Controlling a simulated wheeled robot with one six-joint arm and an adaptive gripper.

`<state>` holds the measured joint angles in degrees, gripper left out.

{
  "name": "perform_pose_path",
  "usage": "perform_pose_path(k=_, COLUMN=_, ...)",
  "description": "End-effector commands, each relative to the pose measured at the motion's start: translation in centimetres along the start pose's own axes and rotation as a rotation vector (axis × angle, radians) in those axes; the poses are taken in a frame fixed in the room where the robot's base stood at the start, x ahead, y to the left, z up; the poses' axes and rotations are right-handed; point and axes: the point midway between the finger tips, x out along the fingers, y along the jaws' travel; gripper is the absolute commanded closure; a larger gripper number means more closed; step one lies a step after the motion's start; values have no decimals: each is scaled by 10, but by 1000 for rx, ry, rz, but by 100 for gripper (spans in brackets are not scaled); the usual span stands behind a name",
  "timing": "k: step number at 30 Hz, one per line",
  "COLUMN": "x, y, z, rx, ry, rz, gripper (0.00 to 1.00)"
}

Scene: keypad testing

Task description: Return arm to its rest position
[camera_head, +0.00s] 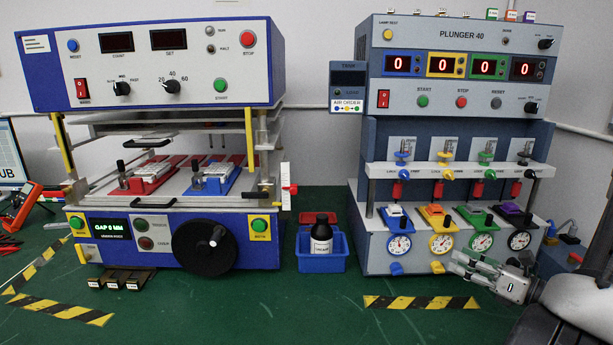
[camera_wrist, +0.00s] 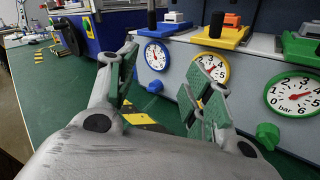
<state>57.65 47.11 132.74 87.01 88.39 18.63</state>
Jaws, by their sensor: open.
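My gripper (camera_head: 478,268) is at the lower right in the head view, in front of the right end of the keypad tester marked PLUNGER 40 (camera_head: 455,41). In the wrist view my gripper (camera_wrist: 165,95) has its two green-padded fingers spread wide apart. Nothing is between them. Beyond the fingers are the tester's blue-rimmed gauge (camera_wrist: 156,56), yellow-rimmed gauge (camera_wrist: 212,68) and green-rimmed gauge (camera_wrist: 291,96). The fingers appear close to the tester's front; I cannot tell whether they touch it.
A blue and white press machine (camera_head: 170,290) stands at the left. A blue bin (camera_head: 321,263) with a dark bottle (camera_head: 321,236) sits between the machines. Striped tape (camera_head: 420,302) marks the green bench (camera_head: 300,320), whose front middle is clear.

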Motion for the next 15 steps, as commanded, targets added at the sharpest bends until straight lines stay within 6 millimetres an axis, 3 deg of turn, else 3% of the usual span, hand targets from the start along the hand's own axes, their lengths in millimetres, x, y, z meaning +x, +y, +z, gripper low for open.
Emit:
perform_pose_path(k=3, x=16, y=67, z=19, rx=-227, ry=165, rz=257, gripper=49)
perform_pose_path(k=6, x=13, y=117, z=24, rx=-430, ry=299, rz=465, gripper=49)
perform_pose_path(k=10, x=-5, y=166, z=26, rx=-718, ry=462, rz=720, gripper=49)
perform_pose_path(k=15, x=-41, y=199, z=32, rx=-1134, ry=649, rz=1020, gripper=49)
